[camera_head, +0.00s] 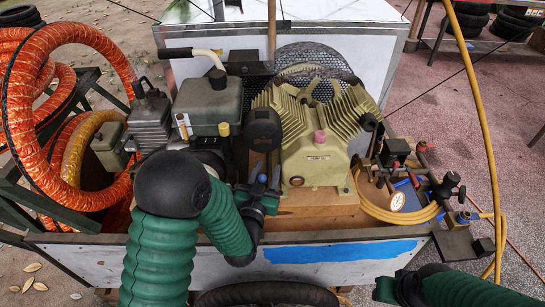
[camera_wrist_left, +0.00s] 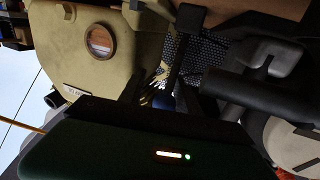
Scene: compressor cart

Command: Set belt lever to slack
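A black round-ended part (camera_head: 262,130), which may be the belt lever, stands between the engine (camera_head: 208,102) and the tan compressor (camera_head: 318,150). I cannot tell its setting. My left gripper (camera_head: 258,190) is low in front of it, beside the compressor's left side; its fingers are too dark to read and I see no clear contact. In the left wrist view the compressor's round sight glass (camera_wrist_left: 99,41) is at upper left, and a black bar-like part (camera_wrist_left: 255,95) crosses at right. My right gripper (camera_head: 398,288) is at the lower right, away from the machine, its fingers unclear.
Orange ribbed hose (camera_head: 20,110) hangs at the left. A pressure gauge (camera_head: 397,200), valves and yellow hose (camera_head: 480,100) are at the right. The cart's front wall (camera_head: 330,262) has blue tape. A mesh guard (camera_head: 312,60) stands behind the compressor.

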